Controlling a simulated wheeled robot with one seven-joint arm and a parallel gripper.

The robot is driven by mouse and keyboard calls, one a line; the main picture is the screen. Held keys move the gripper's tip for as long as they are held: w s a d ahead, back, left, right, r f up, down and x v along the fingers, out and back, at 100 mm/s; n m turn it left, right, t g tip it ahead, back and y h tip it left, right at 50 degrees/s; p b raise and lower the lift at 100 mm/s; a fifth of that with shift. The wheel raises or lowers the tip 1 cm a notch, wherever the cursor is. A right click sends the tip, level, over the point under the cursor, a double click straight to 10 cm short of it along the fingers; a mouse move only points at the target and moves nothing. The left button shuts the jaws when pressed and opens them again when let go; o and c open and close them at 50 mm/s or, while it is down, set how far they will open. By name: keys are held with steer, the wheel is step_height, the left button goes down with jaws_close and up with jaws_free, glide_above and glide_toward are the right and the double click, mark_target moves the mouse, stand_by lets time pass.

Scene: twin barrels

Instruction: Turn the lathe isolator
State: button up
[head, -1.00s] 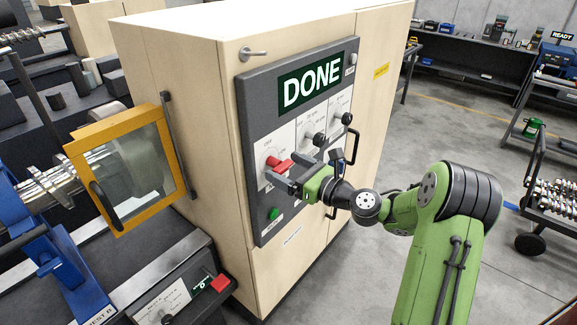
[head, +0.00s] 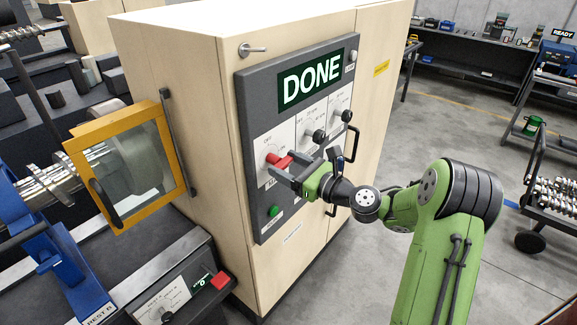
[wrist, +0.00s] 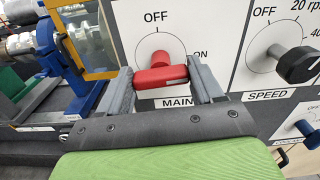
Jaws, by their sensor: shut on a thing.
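The isolator is a red handle (head: 276,160) on a white plate of the grey control panel. In the wrist view the red handle (wrist: 161,75) lies crosswise, with OFF above, ON to its right and MAIN below. A pale mark on its right end is on the ON side. My gripper (head: 282,164) is at the panel, reaching in from the right. In the wrist view my gripper (wrist: 163,83) has one grey finger at each end of the handle and is shut on it. The fingers cover part of the plate's lettering.
The display (head: 311,83) above reads DONE. Black SPEED knob (wrist: 297,64) and another knob are close on the right. A green button (head: 274,211) is below. A black grab handle (head: 350,145) sticks out near my wrist. A yellow-framed guard (head: 130,165) stands left; open floor lies right.

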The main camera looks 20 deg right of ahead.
steer(key=n+b, duration=0.1)
steer(key=n, duration=0.3)
steer(key=shift+f, duration=0.15)
steer(key=n+b, duration=0.3)
steer(key=n, duration=0.1)
steer(key=shift+a+f+n, duration=0.1)
steer(key=shift+n, duration=0.2)
steer(key=n+b, duration=0.4)
steer(key=n, duration=0.1)
steer(key=shift+s+f, duration=0.1)
steer(key=shift+n+b, duration=1.3)
steer(key=shift+n, duration=0.4)
steer(key=o, duration=1.1)
steer(key=shift+c, duration=0.2)
